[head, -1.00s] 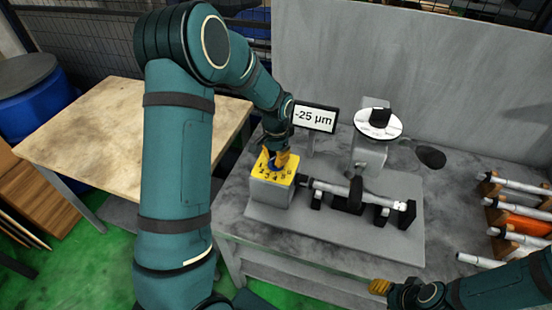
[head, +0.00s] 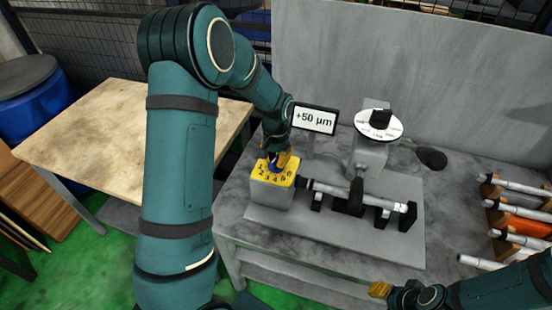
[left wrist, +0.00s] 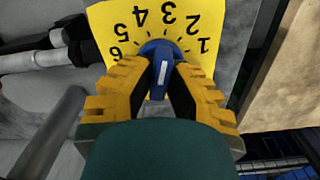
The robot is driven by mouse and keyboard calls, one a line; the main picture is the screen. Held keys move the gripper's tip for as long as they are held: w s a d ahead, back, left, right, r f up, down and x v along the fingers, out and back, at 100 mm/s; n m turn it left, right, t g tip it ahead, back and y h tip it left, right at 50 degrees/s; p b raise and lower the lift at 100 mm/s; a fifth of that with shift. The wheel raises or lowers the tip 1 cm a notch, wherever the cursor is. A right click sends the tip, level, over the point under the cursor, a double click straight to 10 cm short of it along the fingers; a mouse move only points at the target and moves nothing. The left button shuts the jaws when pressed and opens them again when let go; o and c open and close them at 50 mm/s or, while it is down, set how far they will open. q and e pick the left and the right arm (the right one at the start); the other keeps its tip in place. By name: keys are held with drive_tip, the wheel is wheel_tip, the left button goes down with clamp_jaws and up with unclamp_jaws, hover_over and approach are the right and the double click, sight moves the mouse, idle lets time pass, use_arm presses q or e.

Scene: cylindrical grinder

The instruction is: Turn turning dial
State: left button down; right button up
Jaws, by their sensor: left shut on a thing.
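The blue turning dial (left wrist: 161,72) sits on a yellow plate (left wrist: 207,22) with numbers 1 to 6 around it, and a white line marks the dial's top. In the head view the yellow plate (head: 262,178) tops a grey box (head: 270,194) on the grinder. My left gripper (left wrist: 160,75) is shut on the dial, one yellow finger on each side. In the head view this gripper (head: 279,160) hides most of the dial. A display (head: 313,119) behind it reads +50 µm. My right gripper (head: 382,289) is at the bottom right, away from the dial; its jaws are unclear.
A shaft (head: 345,190) lies across supports right of the dial box. A white round scale with a black knob (head: 379,124) stands behind it. A rack with several rods (head: 515,215) is at the right. A wooden table (head: 130,130) at the left is clear.

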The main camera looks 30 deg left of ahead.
sight(276, 158)
use_arm(q)
drive_tip(key=c, duration=0.9)
unclamp_jaws()
drive_tip(key=shift+f, duration=0.1)
drive_tip(key=shift+c, duration=0.2)
drive_tip(key=shift+r, duration=0.6)
wheel_tip(276, 158, up, 11)
